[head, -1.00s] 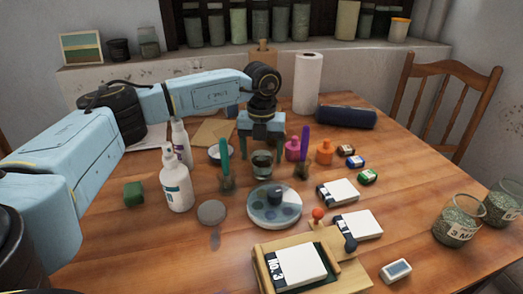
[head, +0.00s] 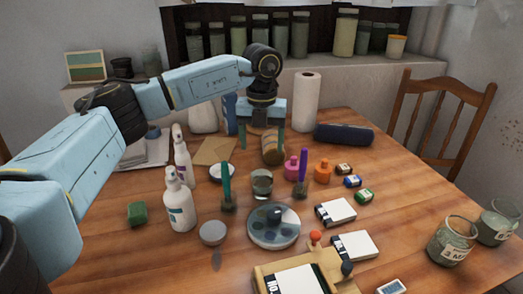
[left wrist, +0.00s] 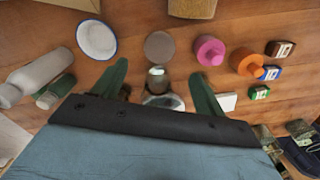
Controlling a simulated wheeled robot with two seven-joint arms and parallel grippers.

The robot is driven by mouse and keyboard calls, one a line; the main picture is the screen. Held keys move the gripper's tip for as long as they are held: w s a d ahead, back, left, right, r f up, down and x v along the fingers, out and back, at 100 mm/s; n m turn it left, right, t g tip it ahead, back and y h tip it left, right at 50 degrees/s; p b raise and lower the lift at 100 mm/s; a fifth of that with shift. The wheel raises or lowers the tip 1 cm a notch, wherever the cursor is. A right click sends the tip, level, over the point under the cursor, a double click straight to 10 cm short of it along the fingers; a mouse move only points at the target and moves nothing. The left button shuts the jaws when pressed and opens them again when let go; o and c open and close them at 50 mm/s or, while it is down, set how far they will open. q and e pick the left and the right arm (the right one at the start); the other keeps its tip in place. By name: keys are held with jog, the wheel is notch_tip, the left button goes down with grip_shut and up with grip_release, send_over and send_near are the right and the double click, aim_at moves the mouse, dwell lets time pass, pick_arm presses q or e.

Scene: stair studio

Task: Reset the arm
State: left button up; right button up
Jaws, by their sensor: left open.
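My left arm reaches in from the left of the head view. My left gripper (head: 262,138) points down above the table, open, with nothing between its fingers. A wooden-brown jar (head: 273,153) stands behind and partly below it. The glass of water (head: 262,184) stands nearer, apart from the fingers. In the left wrist view the left gripper's two green fingers (left wrist: 159,72) are spread. The pink bottle (left wrist: 209,51) and orange bottle (left wrist: 247,62) show beyond the right finger. My right gripper is in neither view.
White spray bottles (head: 180,205) stand left, near my left arm.

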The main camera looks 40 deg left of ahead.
pick_arm(q)
jog(key=shift+r+p, duration=0.4)
jog(key=shift+r, duration=1.1)
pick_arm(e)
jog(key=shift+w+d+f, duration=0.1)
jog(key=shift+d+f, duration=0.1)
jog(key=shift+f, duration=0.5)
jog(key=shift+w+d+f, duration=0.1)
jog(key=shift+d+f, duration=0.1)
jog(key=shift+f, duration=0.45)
